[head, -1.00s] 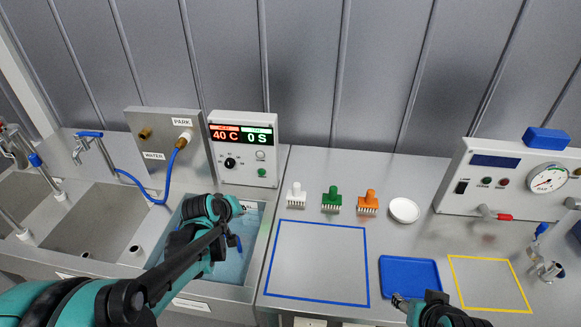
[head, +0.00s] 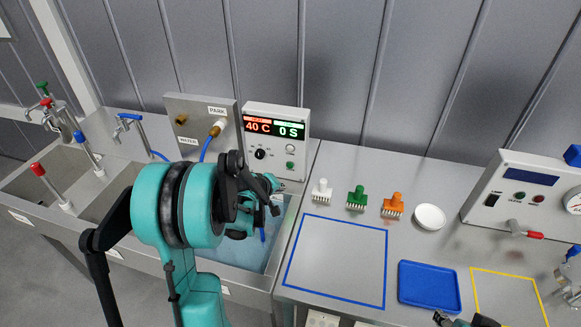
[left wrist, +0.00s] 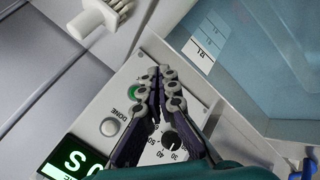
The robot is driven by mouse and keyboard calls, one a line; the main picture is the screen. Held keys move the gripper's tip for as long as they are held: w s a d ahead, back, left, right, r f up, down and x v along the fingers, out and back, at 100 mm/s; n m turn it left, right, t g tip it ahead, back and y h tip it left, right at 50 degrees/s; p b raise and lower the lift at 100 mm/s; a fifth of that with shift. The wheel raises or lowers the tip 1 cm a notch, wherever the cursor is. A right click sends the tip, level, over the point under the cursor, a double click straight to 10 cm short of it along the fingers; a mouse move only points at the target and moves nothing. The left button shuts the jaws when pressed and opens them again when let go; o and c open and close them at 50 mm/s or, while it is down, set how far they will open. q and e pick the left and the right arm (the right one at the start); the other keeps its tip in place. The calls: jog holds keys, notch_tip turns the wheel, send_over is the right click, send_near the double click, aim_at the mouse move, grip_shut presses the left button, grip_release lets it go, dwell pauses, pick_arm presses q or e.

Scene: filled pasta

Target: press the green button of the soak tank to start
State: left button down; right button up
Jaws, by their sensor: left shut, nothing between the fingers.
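The soak tank's control box (head: 275,120) stands behind the tank, with displays reading 40 C and 0 S. Its green button (head: 290,165) is low on the panel's right side. In the left wrist view the green button (left wrist: 134,92) shows just beside my left gripper (left wrist: 165,72), partly covered by a finger. My left gripper (head: 268,183) is shut and empty in front of the panel; contact with the button cannot be made out. My right gripper (head: 450,319) is at the bottom edge, mostly cut off. The tank (head: 278,236) holds bluish water, partly hidden by my left arm.
A dial (left wrist: 170,138) and a white DONE lamp (left wrist: 109,127) sit near the button. White (head: 321,190), green (head: 356,198) and orange (head: 392,205) brushes stand right of the tank. A white bowl (head: 430,217) and blue tray (head: 430,285) lie farther right. The blue-outlined area is clear.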

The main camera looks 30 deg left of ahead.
pick_arm(q)
jog(key=shift+w+a, duration=0.3)
jog(key=shift+w, duration=1.05)
jog(key=shift+w+a, duration=0.35)
jog(key=shift+w, duration=1)
jog(key=shift+w+a, duration=0.3)
jog(key=shift+w, duration=1.05)
jog(key=shift+w, duration=0.1)
jog(key=shift+w+a, duration=0.1)
jog(key=shift+w, duration=0.2)
jog(key=shift+w+a, duration=0.1)
jog(key=shift+w, duration=0.3)
jog(key=shift+s, duration=0.1)
jog(key=shift+s+d, duration=0.2)
jog(key=shift+s, duration=0.55)
jog(key=s, duration=0.2)
jog(key=s+d, duration=0.1)
jog(key=s, duration=0.1)
jog(key=shift+s+b, duration=0.4)
